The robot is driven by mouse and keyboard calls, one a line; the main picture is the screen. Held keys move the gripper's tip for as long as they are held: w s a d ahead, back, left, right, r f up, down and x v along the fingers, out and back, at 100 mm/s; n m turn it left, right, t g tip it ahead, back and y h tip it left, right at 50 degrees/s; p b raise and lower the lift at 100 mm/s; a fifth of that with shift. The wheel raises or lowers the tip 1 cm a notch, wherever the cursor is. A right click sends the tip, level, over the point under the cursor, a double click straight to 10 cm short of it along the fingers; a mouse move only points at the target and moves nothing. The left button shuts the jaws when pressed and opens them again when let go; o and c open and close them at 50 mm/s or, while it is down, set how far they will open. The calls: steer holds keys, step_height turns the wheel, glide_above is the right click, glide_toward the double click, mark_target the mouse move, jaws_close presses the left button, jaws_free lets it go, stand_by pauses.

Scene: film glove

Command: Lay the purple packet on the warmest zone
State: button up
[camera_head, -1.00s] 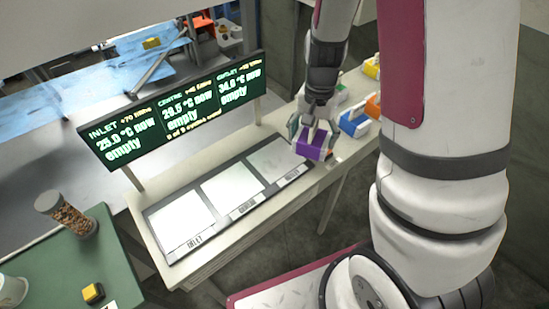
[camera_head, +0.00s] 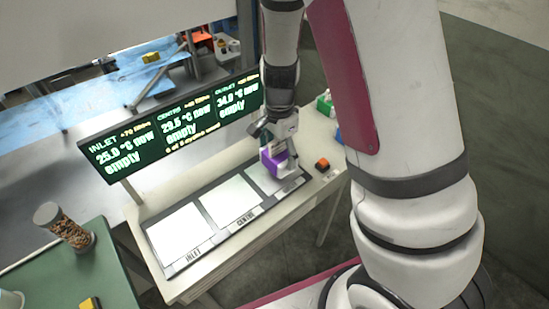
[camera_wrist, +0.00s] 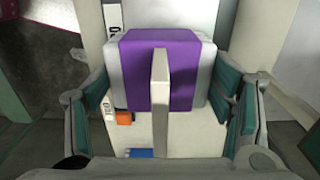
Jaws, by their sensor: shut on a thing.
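The purple packet (camera_head: 272,161) is purple in the middle with pale grey ends. My gripper (camera_head: 282,147) is shut on it and holds it over the right-hand zone. In the wrist view the packet (camera_wrist: 185,55) sits between the fingers, with a pale upright fin in front. The board (camera_head: 175,125) reads inlet 25.0 °C, centre about 29.5 °C and outlet 34.0 °C, each "empty". The inlet zone (camera_head: 180,233), centre zone (camera_head: 230,199) and outlet zone (camera_head: 255,176) are white panels in a row, left to right. The outlet is partly hidden by packet and gripper. I cannot tell whether the packet touches it.
An orange packet (camera_head: 322,164) lies on the bench right of the zones. A green packet (camera_head: 325,103) and a partly hidden blue one (camera_head: 338,136) are behind it. A jar (camera_head: 64,226) and a yellow block (camera_head: 90,304) are on the green table at left.

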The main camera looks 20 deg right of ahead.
mark_target(274, 159)
steer(key=shift+w+a+f, duration=0.1)
steer(key=shift+w+a, duration=0.35)
steer(key=shift+f, duration=1.7)
steer(key=shift+f, duration=0.15)
steer(key=o, duration=1.2)
